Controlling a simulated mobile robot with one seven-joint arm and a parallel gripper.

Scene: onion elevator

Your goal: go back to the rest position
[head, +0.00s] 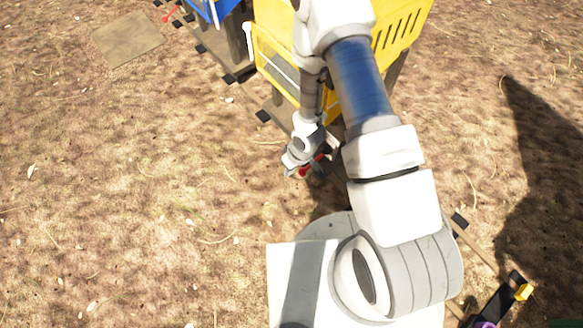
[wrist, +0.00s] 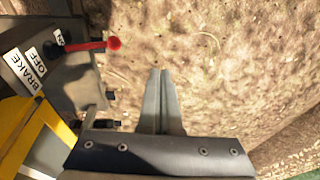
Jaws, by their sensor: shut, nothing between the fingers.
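My gripper (wrist: 160,85) shows in the wrist view with its two grey fingers pressed together and nothing between them. In the head view my gripper (head: 290,168) hangs near the front of the yellow machine, partly hidden by my wrist. A red-knobbed lever (wrist: 90,45) is to the left of my fingers in the wrist view, apart from them. Beside it are labels reading BRAKE (wrist: 28,92) and OFF. In the head view a bit of red (head: 306,170) shows close beside my gripper.
A yellow machine (head: 272,50) stands at the top centre, with a blue one (head: 212,10) to its left. A flat brown plate (head: 127,38) lies on the ground at upper left. Bare ground is open at left. Dark and yellow parts (head: 522,291) lie at lower right.

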